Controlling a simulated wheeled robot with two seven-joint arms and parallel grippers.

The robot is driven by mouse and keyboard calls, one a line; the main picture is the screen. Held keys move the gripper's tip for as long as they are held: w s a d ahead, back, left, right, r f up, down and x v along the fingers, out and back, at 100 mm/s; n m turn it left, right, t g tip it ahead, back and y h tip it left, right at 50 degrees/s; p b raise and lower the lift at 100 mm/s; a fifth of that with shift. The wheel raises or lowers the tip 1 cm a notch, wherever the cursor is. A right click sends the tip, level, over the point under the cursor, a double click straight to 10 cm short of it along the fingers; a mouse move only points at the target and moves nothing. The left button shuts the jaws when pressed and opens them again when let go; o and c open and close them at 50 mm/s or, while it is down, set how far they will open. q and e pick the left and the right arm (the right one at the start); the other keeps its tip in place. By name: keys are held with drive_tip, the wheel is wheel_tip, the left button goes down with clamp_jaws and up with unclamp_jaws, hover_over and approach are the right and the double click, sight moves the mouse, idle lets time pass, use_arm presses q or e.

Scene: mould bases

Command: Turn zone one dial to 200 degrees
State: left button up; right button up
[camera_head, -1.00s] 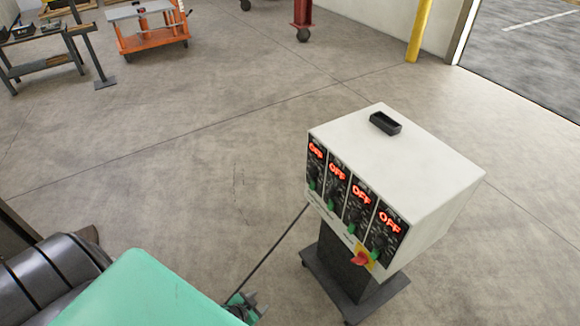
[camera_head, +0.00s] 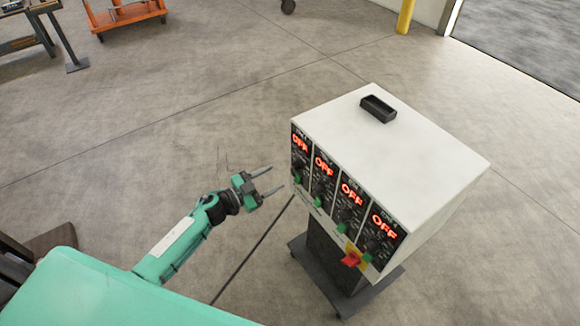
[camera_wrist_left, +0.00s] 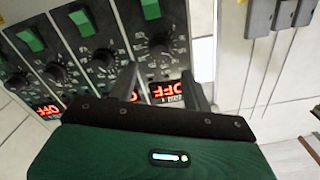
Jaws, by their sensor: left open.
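The white control box (camera_head: 400,150) stands on a wheeled base at the right of the head view. Its front has several black panels, each with a red OFF display, a black dial and a green switch. The zone one panel is the leftmost, with its dial (camera_head: 299,164) below the display. In the wrist view, which is upside down, this dial (camera_wrist_left: 161,46) is at the right end of the row. My left gripper (camera_head: 277,179) is open and empty, with its fingers pointing at that panel, apart from the dial. The fingers (camera_wrist_left: 163,80) also show in the wrist view.
A red switch on a yellow plate (camera_head: 352,257) sits low on the box front. A black tray (camera_head: 378,108) lies on top. A cable (camera_head: 250,252) runs along the floor. An orange cart (camera_head: 125,14) stands far back.

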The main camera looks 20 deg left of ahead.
sight(293, 169)
use_arm(q)
drive_tip(key=x, duration=0.7)
drive_tip(key=shift+w+d, duration=0.25)
drive_tip(key=shift+w, duration=0.1)
use_arm(e)
drive_tip(key=shift+s, duration=0.3)
use_arm(q)
drive_tip(key=shift+c, duration=0.4)
drive_tip(key=c, duration=0.9)
use_arm(e)
drive_tip(key=shift+a, duration=0.15)
use_arm(q)
drive_tip(key=shift+m, duration=0.3)
drive_tip(key=shift+f+m+b, duration=0.1)
drive_tip(key=shift+m+b, duration=0.2)
drive_tip(key=shift+m, duration=0.6)
drive_tip(key=m+b, duration=0.1)
drive_tip(key=m, duration=0.1)
drive_tip(key=shift+m, duration=0.3)
drive_tip(key=m+b, duration=0.3)
drive_tip(key=m, duration=0.4)
drive_tip(key=shift+s+f, duration=0.1)
drive_tip(key=shift+m+b, duration=0.4)
drive_tip(key=shift+m, duration=0.3)
use_arm(e)
drive_tip(key=w+a+r, duration=0.3)
drive_tip(key=w+r, duration=0.5)
drive_tip(key=w, duration=0.2)
drive_tip(key=shift+w, duration=0.2)
